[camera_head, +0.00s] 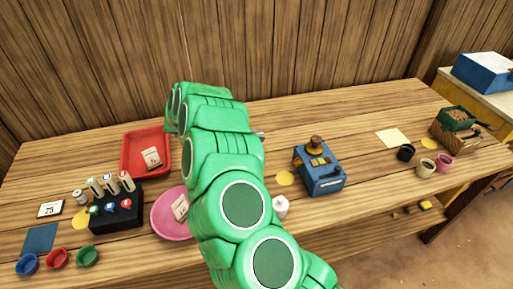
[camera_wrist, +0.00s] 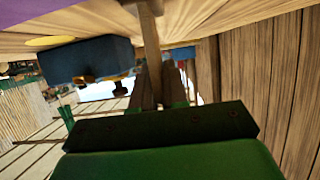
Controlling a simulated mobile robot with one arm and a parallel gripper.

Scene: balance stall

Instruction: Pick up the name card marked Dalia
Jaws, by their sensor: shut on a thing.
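My green arm rises through the middle of the head view and hides most of my gripper; a small grey bit shows at its right side. In the wrist view my gripper (camera_wrist: 160,98) is shut on a thin brown object (camera_wrist: 150,45), seen nearly edge-on. I cannot read any marking on it, so I cannot tell whether it is the Dalia name card. No name Dalia is readable in either view. Small cards lie on the red tray (camera_head: 135,167) and the pink plate (camera_head: 165,222), their writing too small to read.
A blue device (camera_head: 326,183) stands right of my arm, with a white bottle (camera_head: 281,208) nearer. A black holder (camera_head: 117,217) and coloured cups stand at the left. Dark and pink cups and a wooden box stand at the right. A plank wall closes the back.

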